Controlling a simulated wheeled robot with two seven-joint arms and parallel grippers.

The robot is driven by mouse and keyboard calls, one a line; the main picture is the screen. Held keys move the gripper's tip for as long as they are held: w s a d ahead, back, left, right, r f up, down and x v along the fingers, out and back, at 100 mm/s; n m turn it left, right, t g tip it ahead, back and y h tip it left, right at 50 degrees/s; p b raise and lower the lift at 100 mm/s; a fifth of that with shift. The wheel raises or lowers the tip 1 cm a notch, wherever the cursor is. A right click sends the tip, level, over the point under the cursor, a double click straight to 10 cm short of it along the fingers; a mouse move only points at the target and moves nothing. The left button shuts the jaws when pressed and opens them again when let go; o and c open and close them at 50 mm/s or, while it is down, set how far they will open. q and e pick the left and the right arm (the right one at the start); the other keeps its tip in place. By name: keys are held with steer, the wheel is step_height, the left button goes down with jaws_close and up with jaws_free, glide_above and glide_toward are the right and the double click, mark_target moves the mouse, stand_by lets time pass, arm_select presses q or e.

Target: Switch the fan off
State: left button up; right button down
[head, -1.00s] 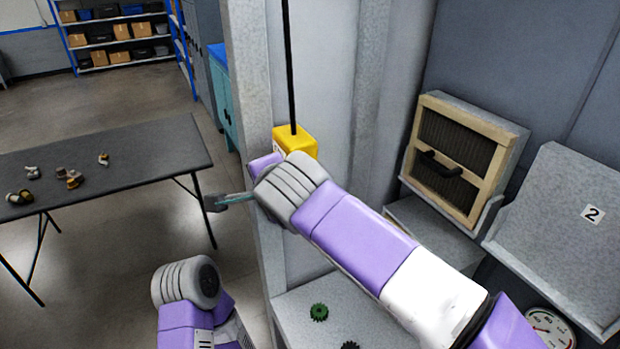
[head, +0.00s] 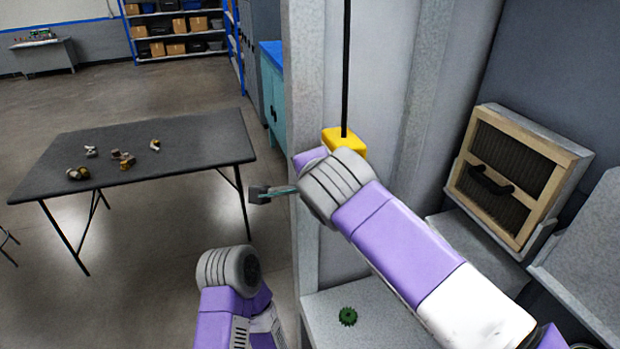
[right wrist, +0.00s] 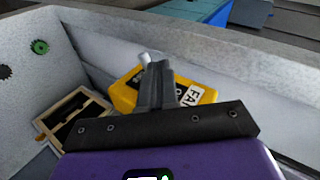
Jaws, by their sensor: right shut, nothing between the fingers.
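A yellow switch box (head: 345,140) hangs on a black cable at the edge of the grey stand, partly hidden behind my right wrist in the head view. In the right wrist view the yellow box (right wrist: 125,92) has a white label starting "FA" and a dark face. My right gripper (right wrist: 155,65) is shut and empty. Its fingertips overlap the box in that view. A small pale lever-like piece (right wrist: 144,59) shows beside the tips; I cannot tell whether they touch it. My left arm shows at the bottom of the head view, but its gripper does not.
A wood-framed filter (head: 510,175) stands in the grey stand at right. A green gear (head: 348,316) is on the stand's lower surface. A dark table (head: 190,140) with several small fittings stands at left, with open floor around it.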

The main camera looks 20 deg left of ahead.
arm_select(q)
steer(key=shift+s+d+f+b, duration=0.1)
steer(key=shift+s+f+b, duration=0.15)
steer(key=shift+f+b, duration=0.2)
steer(key=shift+s+f+b, duration=0.2)
steer(key=shift+f+b, duration=0.2)
steer(key=shift+f, duration=0.05)
arm_select(e)
steer(key=s+a+v, duration=0.1)
steer(key=v, duration=1.3)
steer(key=shift+f, duration=0.25)
steer(key=shift+a, duration=0.1)
